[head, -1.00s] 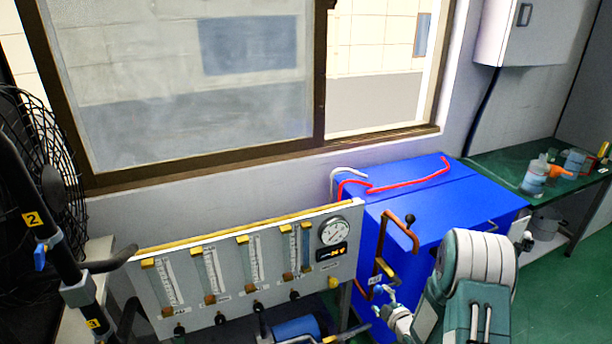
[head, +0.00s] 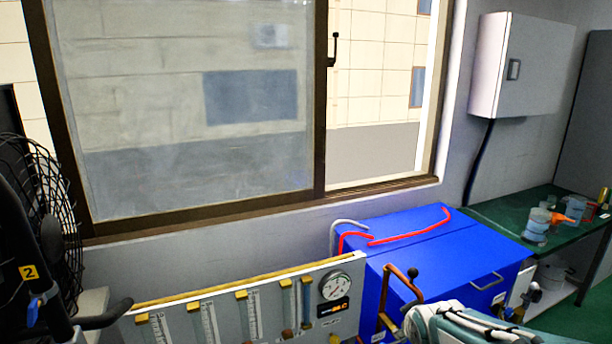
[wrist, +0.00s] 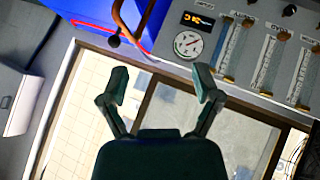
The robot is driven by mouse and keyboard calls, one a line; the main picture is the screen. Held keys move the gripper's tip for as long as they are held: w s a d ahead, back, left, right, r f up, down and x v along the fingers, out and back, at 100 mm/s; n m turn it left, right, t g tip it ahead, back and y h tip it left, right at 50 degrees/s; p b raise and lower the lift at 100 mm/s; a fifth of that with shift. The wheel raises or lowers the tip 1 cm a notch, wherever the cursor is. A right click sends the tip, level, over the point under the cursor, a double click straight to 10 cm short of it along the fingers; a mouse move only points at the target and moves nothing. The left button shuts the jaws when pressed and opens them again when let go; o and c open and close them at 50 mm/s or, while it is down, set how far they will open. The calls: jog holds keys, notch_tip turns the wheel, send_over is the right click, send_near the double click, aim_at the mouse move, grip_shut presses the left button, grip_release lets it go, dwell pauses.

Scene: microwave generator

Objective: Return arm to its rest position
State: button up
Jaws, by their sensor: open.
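My gripper (wrist: 162,84) is open in the wrist view, with its two dark green fingers spread apart and nothing between them. Behind the fingers are the window (wrist: 165,110) and the lower wall, seen turned over. In the head view, part of my arm (head: 470,326) shows at the bottom right, in front of the blue cabinet (head: 445,252). The gripper's fingers cannot be made out there.
The gauge panel (head: 265,302) stands below the window, left of the blue cabinet. A copper pipe with a black knob (head: 412,272) rises at the cabinet's front. A fan (head: 40,210) stands at the left. A green bench (head: 500,212) with bottles is at the right.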

jog(key=s+a+r+m+g, duration=0.1)
jog(key=s+a+r+m, duration=0.1)
jog(key=s, duration=0.8)
jog(key=s+a+r+m+g+y, duration=0.1)
jog(key=s+a+r+m+g, duration=0.1)
jog(key=s, duration=0.8)
jog(key=shift+s+a+r+m, duration=0.35)
jog(key=shift+a+r+m, duration=0.15)
jog(key=shift+a+m, duration=0.1)
